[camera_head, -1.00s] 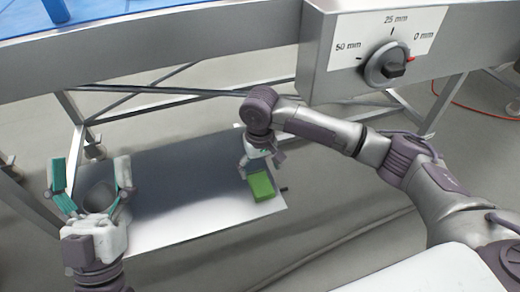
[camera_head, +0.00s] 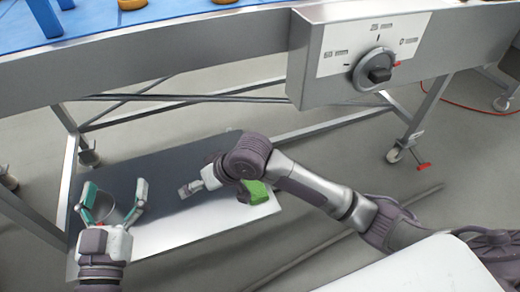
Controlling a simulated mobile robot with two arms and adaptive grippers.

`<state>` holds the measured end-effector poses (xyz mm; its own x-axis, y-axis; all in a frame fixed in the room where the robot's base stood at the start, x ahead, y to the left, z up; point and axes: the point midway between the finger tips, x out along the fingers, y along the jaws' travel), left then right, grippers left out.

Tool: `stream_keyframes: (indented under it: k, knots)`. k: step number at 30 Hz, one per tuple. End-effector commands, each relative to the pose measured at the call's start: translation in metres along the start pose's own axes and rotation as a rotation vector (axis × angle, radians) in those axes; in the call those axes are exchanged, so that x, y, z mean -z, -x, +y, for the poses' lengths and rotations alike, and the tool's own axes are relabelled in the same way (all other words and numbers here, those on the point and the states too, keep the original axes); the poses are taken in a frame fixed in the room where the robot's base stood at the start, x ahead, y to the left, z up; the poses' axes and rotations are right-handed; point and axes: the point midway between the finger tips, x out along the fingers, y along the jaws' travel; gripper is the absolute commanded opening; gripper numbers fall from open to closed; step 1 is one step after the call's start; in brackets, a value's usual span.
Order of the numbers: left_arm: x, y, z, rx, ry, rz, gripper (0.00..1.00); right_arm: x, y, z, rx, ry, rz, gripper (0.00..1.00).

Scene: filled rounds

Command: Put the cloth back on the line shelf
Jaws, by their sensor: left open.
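The green cloth (camera_head: 258,193), folded into a block-like shape, appears to lie on the right end of the low metal line shelf (camera_head: 180,228). My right arm's wrist partly covers it from above. My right gripper (camera_head: 188,190) points left over the shelf, to the left of the cloth and apart from it. Its fingers are small and partly turned away, so I cannot tell whether they are open. My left gripper (camera_head: 112,203) is open at the shelf's left end, with a grey round object (camera_head: 108,210) showing between its fingers.
Above the shelf runs the steel line frame (camera_head: 200,70) with a control box (camera_head: 300,70) and dial (camera_head: 375,72). A blue belt (camera_head: 180,12) carries several round brown items. Frame legs and castors stand around the shelf. The floor to the right is mostly clear.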

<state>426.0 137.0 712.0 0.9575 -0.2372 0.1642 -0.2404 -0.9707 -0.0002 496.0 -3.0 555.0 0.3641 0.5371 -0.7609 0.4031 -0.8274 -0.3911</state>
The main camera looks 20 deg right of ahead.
Motion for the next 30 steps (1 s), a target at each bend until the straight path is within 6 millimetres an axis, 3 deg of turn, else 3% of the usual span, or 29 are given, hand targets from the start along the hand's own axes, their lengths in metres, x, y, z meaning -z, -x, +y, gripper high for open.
stream_keyframes:
  k: [1,2,5,8,12,16,21,30]
  knots:
    - [0.0,0.0,0.0,0.0,0.0,0.0,0.88,0.0,0.003,-0.02,0.07,0.015,0.124,0.87]
    - [0.0,0.0,0.0,0.0,0.0,0.001,0.88,0.004,0.009,-0.027,0.096,0.029,0.206,0.87]
    - [0.001,0.0,0.0,0.0,0.0,0.001,0.88,0.018,0.042,-0.036,0.116,0.067,0.488,0.87]
    - [0.001,0.0,0.0,0.0,0.0,0.001,0.88,0.024,0.089,-0.025,0.041,0.108,0.75,0.87]
    - [0.001,0.0,0.0,0.0,0.0,0.002,0.88,0.016,0.157,0.002,-0.154,0.189,1.007,0.87]
    - [0.001,0.0,0.0,0.0,0.0,0.002,0.88,0.005,0.2,0.017,-0.305,0.264,1.122,0.87]
    - [0.001,0.0,0.0,0.0,0.0,0.002,0.88,0.001,0.218,0.021,-0.375,0.307,1.164,0.87]
    - [0.001,0.0,0.0,0.0,0.0,0.002,0.88,0.001,0.218,0.021,-0.372,0.306,1.163,0.87]
